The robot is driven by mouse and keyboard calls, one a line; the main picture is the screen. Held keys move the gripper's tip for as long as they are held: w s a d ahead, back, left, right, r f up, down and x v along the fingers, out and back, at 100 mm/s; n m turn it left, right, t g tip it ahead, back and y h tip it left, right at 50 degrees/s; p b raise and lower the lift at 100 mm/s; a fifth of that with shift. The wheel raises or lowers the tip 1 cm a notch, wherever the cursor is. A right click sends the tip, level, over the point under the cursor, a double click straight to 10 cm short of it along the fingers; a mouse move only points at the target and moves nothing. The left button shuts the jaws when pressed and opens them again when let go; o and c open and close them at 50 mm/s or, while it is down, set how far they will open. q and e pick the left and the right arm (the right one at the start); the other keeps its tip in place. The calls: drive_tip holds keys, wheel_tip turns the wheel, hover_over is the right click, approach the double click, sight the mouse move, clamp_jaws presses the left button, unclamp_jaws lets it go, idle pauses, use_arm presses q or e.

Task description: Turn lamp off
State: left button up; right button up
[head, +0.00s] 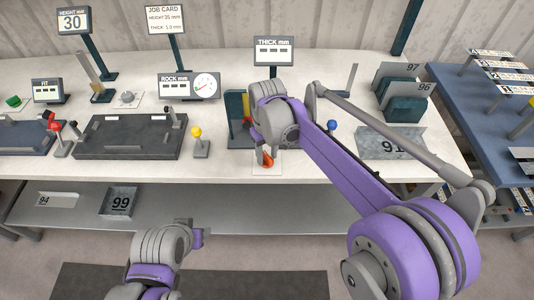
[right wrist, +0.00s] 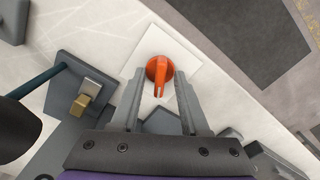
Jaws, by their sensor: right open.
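An orange rotary knob (right wrist: 158,70) sits on a white square plate (right wrist: 185,52) on the bench. Its pointer is directed toward the bottom of the right wrist view. In the head view the orange knob (head: 267,160) shows just below my right gripper (head: 262,150). My right gripper is open, and in the right wrist view its two fingers (right wrist: 160,92) stand either side of the knob's pointer, with no contact visible. No lamp can be told for certain. My left gripper (head: 200,237) is low in front of the bench, and its jaws are unclear.
A yellow ball-topped post (head: 196,133) stands left of the right gripper, and a blue ball-topped one (head: 332,126) to its right. A dark tray-like fixture (head: 128,140) lies on the left. The THICK mm display (head: 273,51) stands behind. Grey bin 91 (head: 400,142) is on the right.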

sight(267, 156)
wheel_tip(267, 156, up, 11)
drive_tip(key=shift+p, duration=0.3)
drive_tip(key=shift+f, duration=0.1)
idle(0.4)
drive_tip(key=s+d+f+m+t, duration=0.2)
drive_tip(key=s+d+f, duration=0.4)
drive_tip(key=s+d, duration=0.3)
drive_tip(key=s+d+f+m+t, duration=0.3)
drive_tip(key=s+d+f, duration=0.3)
drive_tip(key=s, duration=0.7)
drive_tip(key=d+m, duration=0.1)
drive_tip(key=d, duration=0.1)
drive_tip(key=shift+d, duration=0.4)
